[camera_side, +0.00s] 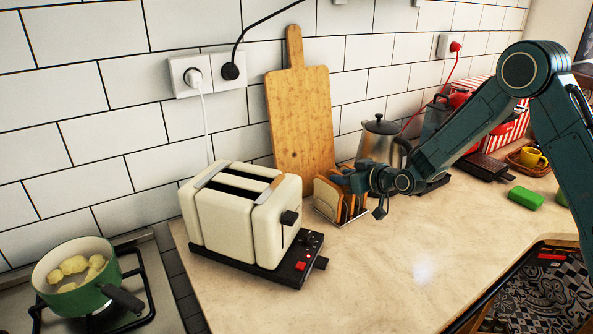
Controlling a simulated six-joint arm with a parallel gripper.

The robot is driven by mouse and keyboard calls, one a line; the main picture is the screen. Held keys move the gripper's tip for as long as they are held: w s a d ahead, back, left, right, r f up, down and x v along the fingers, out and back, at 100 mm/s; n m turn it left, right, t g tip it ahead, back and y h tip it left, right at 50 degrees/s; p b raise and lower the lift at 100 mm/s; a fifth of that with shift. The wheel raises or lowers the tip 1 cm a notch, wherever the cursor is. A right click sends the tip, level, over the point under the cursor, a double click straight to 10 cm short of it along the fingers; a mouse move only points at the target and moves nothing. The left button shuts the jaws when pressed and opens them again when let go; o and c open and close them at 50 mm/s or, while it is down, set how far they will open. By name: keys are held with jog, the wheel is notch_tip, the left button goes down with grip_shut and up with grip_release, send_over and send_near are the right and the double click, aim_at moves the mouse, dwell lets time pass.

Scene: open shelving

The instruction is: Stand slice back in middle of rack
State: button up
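A small toast rack (342,221) stands on the counter to the right of the toaster. Brown bread slices (328,198) stand upright in it; I cannot clearly count them or tell which slots they fill. My gripper (346,186) is right at the top of the rack, reaching in from the right. Its fingers overlap the upper part of the slices at the middle and right of the rack. They are too small and covered to show whether they are shut on a slice.
The cream toaster (235,215) stands close on the left. A wooden board (300,115) leans on the wall behind. A metal kettle (378,145) stands behind my wrist. A green sponge (525,198) lies to the right. The counter in front is clear. A green pot (72,290) sits on the stove.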

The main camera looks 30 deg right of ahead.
jog(key=v, duration=1.1)
jog(key=shift+a+r, duration=0.1)
dwell(0.5)
jog(key=s+a+r+n+g, duration=0.1)
jog(key=s+a+r+g, duration=0.15)
jog(key=s+r, duration=0.35)
jog(key=s+r+m+g, duration=0.1)
jog(key=s+r+g, duration=0.1)
jog(key=s, duration=1.1)
jog(key=s+r+m+g+h, duration=0.1)
jog(key=s+r+g, duration=0.2)
jog(key=s, duration=1)
jog(key=shift+v, duration=0.8)
jog(key=shift+w, duration=0.15)
